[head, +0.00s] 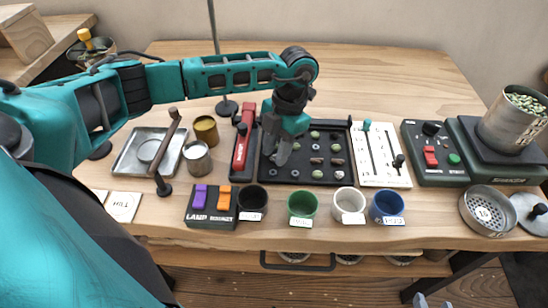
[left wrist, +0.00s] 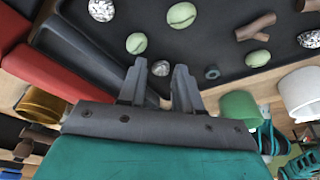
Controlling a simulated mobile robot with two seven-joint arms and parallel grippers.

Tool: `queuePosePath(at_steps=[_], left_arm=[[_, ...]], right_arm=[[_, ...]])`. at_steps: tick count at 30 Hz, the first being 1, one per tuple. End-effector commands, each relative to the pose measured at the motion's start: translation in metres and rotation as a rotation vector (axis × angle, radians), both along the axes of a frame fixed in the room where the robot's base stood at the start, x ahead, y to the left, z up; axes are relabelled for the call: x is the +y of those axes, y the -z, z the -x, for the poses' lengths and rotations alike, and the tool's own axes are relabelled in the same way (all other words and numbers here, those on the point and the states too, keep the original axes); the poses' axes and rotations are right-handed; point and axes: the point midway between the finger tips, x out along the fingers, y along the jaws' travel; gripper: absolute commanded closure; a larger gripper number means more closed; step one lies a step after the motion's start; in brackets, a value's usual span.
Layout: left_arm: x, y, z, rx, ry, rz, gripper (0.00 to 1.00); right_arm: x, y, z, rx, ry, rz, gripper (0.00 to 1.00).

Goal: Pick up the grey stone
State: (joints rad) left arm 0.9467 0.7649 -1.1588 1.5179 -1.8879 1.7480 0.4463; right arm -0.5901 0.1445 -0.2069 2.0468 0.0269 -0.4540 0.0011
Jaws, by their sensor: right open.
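Several speckled grey-white stones lie on the dark tray (head: 318,182). Another speckled stone (left wrist: 101,10) is at the top left and one (left wrist: 308,38) at the right. In the head view my left gripper (head: 282,157) points down over the tray's left part; its fingers are apart and hold nothing visible. Whether they touch the stone cannot be told. My right gripper (head: 432,301) barely shows at the bottom edge, open.
Green beans (left wrist: 182,14) and brown twig pieces (left wrist: 256,26) share the tray. Black, green (head: 302,206), white (head: 348,203) and blue (head: 387,206) cups stand along its front. A red-and-black tool (head: 242,150) lies left. A white slider panel (head: 380,155) is right.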

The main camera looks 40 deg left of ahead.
Motion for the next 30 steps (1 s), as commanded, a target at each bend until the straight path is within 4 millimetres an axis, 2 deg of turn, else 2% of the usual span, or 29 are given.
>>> queuePosePath(at_steps=[5,15,25,30], left_arm=[[0.0,0.0,0.0,0.0,0.0,0.0,0.68],[0.0,-0.001,0.0,0.0,0.0,0.0,1.0],[0.0,-0.002,0.0,-0.001,0.0,0.0,1.0],[0.0,-0.011,-0.001,-0.002,0.001,0.001,1.0]], right_arm=[[0.0,-0.001,0.0,-0.001,-0.001,0.0,0.55],[-0.001,0.001,0.003,0.005,-0.006,0.007,0.55],[-0.002,0.002,0.005,0.01,-0.008,0.009,0.55],[-0.002,0.001,0.005,0.009,-0.006,0.008,0.55]])
